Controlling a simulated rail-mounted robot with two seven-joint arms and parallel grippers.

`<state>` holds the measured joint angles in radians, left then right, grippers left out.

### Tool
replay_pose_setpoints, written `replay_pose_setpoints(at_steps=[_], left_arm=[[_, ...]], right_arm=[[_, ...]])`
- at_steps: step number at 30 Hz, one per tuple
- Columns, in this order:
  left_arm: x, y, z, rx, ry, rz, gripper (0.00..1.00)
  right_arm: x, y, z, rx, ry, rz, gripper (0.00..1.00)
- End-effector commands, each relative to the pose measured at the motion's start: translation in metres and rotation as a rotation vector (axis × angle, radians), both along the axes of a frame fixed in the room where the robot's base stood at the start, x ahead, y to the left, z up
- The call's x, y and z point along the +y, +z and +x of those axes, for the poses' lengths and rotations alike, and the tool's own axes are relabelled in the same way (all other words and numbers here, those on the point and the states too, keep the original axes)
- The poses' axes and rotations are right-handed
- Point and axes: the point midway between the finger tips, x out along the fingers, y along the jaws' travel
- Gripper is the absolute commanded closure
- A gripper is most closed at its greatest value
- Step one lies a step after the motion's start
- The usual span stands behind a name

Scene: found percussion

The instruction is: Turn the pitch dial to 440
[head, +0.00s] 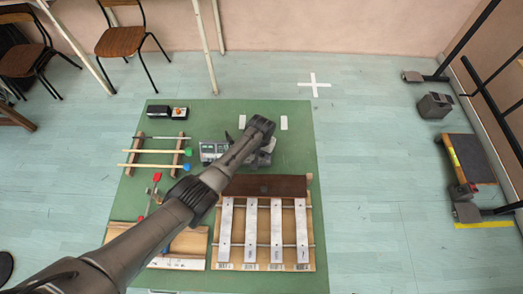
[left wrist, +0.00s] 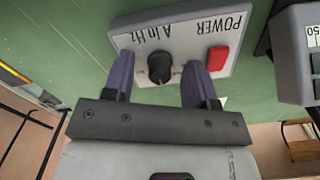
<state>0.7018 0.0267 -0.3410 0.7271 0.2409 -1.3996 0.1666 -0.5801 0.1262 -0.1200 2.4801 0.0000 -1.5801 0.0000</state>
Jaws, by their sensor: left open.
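The pitch dial (left wrist: 160,68) is a round black knob on a grey panel (left wrist: 140,38) marked "A in Hz" and "POWER". The lettering is upside down in the left wrist view. A red switch (left wrist: 218,59) is on the same panel. My left gripper (left wrist: 158,76) is open, with one purple-grey finger on each side of the knob. Small gaps seem to show between knob and fingers; contact cannot be told. The dial's setting cannot be read. In the head view my left arm covers the dial. My right gripper is not in view.
On the green mat (head: 300,145) a grey device with a display (head: 214,151) stands left of my wrist. Mallets (head: 160,151) lie on a rack further left. A wooden frame with metal bars (head: 263,234) lies in front.

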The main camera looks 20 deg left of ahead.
Motion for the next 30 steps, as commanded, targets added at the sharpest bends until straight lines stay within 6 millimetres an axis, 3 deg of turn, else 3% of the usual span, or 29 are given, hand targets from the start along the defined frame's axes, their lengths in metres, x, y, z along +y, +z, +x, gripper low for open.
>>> replay_pose_setpoints(at_steps=[5,21,30], left_arm=[[0.0,0.01,0.001,-0.001,0.0,0.0,0.48],[0.0,0.107,0.0,-0.002,0.001,0.0,0.48],[0.0,0.134,0.0,-0.001,0.0,0.0,0.48]], right_arm=[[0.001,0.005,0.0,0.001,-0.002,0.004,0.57],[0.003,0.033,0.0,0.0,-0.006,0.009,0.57],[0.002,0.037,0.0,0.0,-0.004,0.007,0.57]])
